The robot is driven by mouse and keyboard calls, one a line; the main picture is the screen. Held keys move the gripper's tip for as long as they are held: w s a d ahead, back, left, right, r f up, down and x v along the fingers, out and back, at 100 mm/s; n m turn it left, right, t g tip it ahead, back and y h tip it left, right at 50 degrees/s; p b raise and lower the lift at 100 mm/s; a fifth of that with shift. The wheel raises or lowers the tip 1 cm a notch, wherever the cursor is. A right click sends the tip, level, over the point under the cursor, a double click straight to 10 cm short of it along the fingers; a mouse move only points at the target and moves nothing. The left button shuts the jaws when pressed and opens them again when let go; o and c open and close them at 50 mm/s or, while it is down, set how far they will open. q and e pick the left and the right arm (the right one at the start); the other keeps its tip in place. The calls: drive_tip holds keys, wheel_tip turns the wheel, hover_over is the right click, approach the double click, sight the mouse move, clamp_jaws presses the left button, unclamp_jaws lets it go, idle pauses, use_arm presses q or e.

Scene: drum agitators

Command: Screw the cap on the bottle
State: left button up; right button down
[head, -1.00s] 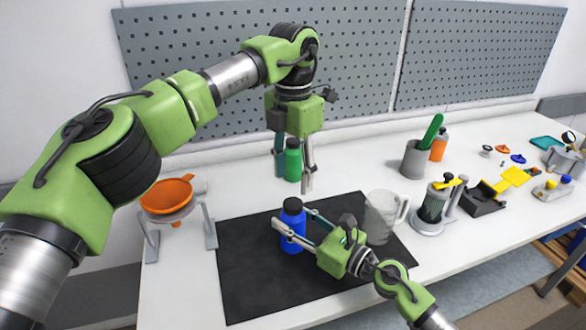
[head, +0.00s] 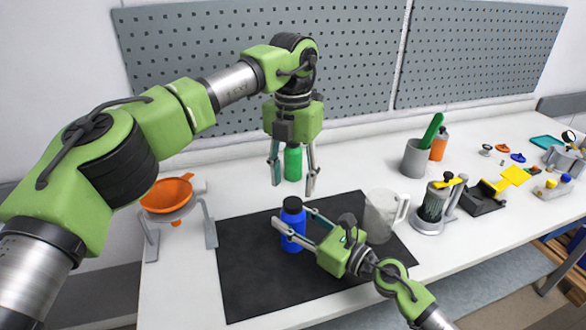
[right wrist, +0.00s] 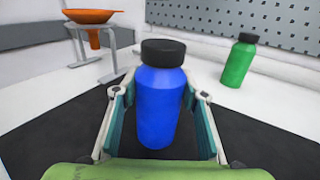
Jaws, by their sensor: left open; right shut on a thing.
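The blue bottle (head: 292,238) stands upright on the black mat, with its black cap (head: 292,204) sitting on its top. The bottle (right wrist: 158,110) and cap (right wrist: 163,52) also show in the right wrist view; how tightly the cap sits cannot be told. My right gripper (head: 293,220) is shut on the bottle's body from the right front, one finger on each side. My left gripper (head: 293,188) points down above and apart from the cap, its fingers open and empty.
A green bottle (head: 293,163) stands behind, seen between my left fingers. An orange funnel (head: 168,194) on a stand is at the left. The front of the black mat (head: 270,292) is clear.

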sight(293, 202)
use_arm(q)
drive_tip(key=shift+f, duration=2.75)
use_arm(e)
drive_tip(key=shift+f, duration=0.1)
use_arm(q)
drive_tip(key=c, duration=1.2)
drive_tip(key=o, duration=1.3)
drive_tip(key=shift+o, duration=0.2)
drive_tip(key=shift+r, duration=0.1)
wheel_tip(293, 202, up, 12)
